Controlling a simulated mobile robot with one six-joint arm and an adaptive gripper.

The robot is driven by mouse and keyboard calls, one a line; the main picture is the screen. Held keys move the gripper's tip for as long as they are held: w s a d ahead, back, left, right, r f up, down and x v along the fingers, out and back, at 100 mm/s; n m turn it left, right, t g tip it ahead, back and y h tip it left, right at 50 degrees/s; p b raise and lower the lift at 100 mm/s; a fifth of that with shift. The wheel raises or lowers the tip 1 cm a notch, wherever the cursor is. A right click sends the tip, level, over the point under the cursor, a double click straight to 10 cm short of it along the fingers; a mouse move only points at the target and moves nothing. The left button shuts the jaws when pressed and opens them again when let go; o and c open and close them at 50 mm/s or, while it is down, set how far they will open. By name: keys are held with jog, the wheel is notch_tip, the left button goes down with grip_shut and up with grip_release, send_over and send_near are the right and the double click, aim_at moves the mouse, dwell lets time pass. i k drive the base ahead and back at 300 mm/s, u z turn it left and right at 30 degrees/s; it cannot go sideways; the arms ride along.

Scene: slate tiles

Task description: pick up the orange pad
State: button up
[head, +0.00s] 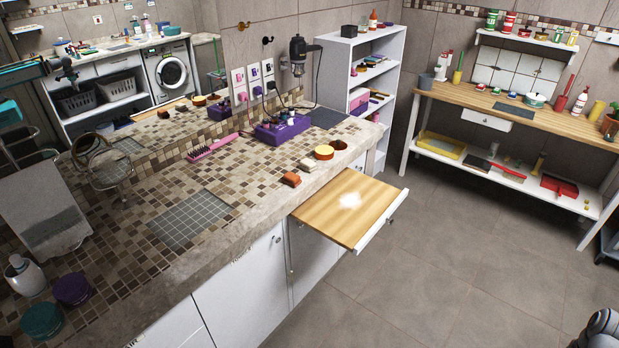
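A small orange block-like pad (291,180) lies on the mosaic-tiled counter (130,243), close to its front edge and left of the pull-out wooden board. Nothing is seen on top of the pad. My gripper's fingers are not in view; only a dark rounded part, probably of my arm, shows at the bottom right corner, far from the pad.
The wooden board (342,211) juts out from the counter with a white patch on it. A pink brush (212,146) and purple box (282,128) lie farther back. A white shelf (333,75) and wooden bench (500,108) stand behind. The floor (440,260) at right is clear.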

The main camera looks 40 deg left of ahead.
aim_at(293, 180)
jog(key=z, duration=1.35)
jog(key=k, duration=1.15)
jog(key=u, duration=1.9)
